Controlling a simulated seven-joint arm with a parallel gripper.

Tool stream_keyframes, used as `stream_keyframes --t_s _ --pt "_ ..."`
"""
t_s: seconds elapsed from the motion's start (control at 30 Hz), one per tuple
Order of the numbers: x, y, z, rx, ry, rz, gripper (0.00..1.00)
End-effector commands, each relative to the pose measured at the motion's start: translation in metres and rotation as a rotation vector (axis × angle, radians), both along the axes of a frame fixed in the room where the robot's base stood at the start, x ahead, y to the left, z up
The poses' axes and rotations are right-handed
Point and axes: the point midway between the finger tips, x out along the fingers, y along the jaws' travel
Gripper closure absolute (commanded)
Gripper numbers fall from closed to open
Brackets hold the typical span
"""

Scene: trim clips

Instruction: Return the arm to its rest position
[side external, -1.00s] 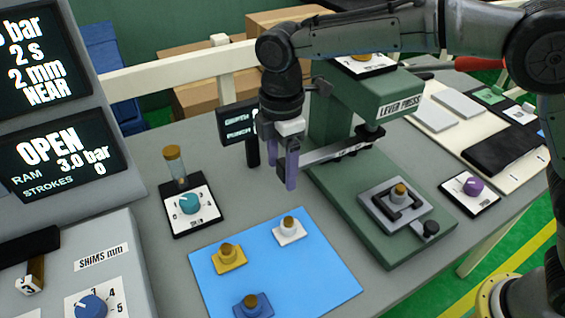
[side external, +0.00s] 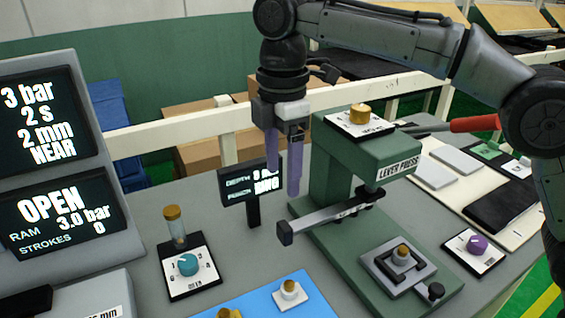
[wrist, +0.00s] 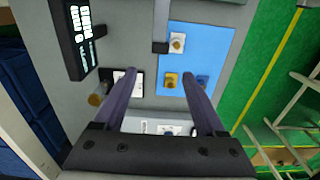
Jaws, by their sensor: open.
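My gripper (side external: 283,181) hangs upright from my arm with two purple fingers apart and nothing between them. In the side view it is above and behind the free end of the press lever (side external: 325,215), with a gap visible below the fingertips. In the wrist view my gripper (wrist: 158,82) shows both fingers spread, pointing over the table. The green lever press (side external: 340,160) stands to the right of my gripper in the side view. A small clip with a brass knob sits in the press's fixture (side external: 400,262).
A small black display (side external: 252,190) stands close behind my fingers. A blue mat (side external: 262,304) carries several small knobbed blocks. A teal dial (side external: 188,265) and a brass-capped tube (side external: 175,228) stand left. A red-handled tool (side external: 475,124) lies at right.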

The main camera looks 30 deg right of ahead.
Motion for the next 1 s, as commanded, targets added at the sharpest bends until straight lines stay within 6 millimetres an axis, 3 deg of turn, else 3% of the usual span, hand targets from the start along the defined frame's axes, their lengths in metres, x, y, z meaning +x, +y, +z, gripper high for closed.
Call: stream_keyframes --t_s 0.67,0.77,0.83,1.0 --pt "0.003 -0.005 0.009 0.001 -0.002 -0.012 0.28" --pt "0.005 -0.023 0.032 0.026 -0.042 -0.044 0.28" --pt "0.001 -0.045 0.055 0.046 -0.076 -0.08 0.28" --pt "-0.032 -0.113 0.095 0.071 -0.128 -0.191 0.28"
